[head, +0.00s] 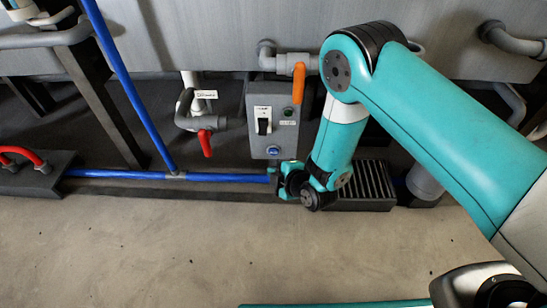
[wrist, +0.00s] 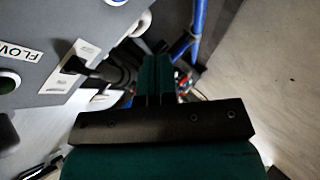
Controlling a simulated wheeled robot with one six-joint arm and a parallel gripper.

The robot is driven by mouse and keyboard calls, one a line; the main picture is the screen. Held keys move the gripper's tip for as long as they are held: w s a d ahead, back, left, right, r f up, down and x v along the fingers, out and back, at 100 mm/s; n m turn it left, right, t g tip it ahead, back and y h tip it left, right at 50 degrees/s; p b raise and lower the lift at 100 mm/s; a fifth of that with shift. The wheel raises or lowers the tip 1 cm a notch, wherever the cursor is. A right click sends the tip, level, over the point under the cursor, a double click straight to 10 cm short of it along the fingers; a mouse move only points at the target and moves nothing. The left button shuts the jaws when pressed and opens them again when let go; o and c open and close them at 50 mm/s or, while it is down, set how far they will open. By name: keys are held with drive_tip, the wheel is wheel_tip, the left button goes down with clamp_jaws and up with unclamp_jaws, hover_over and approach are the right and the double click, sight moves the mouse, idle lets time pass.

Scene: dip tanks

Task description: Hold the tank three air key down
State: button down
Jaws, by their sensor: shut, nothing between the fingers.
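A grey control box (head: 262,120) stands below the tank wall in the head view. On its front are a black lever switch (head: 263,127), a small green button (head: 288,112) and, low down, a round blue push key (head: 273,150). I cannot read which one is marked as the air key. My gripper (head: 273,172) is shut and empty, just below the box's lower edge. In the wrist view my gripper fingers (wrist: 155,65) are together, beside the box face with its black switch (wrist: 76,66). The blue key (wrist: 115,2) is cut off at the top edge.
An orange handle (head: 298,83) stands at the box's upper right. A red-handled valve (head: 205,142) is to its left. A blue pipe (head: 215,178) runs low along the wall, and a black grate (head: 368,186) lies right of my gripper. The floor in front is clear.

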sight(274, 151)
drive_tip(key=shift+n+t, duration=0.3)
drive_tip(key=shift+n, duration=0.5)
drive_tip(key=s+f, duration=0.1)
drive_tip(key=s+a+f, duration=0.1)
drive_tip(key=f, duration=0.1)
drive_tip(key=shift+s+f, duration=0.15)
drive_tip(key=shift+f, duration=0.15)
drive_tip(key=w+b, duration=0.4)
drive_tip(key=w, duration=0.5)
drive_tip(key=shift+d, duration=0.15)
drive_tip(key=shift+b, duration=0.3)
idle(0.8)
drive_tip(key=shift+w, duration=0.35)
drive_tip(key=shift+w, duration=0.4)
idle(1.9)
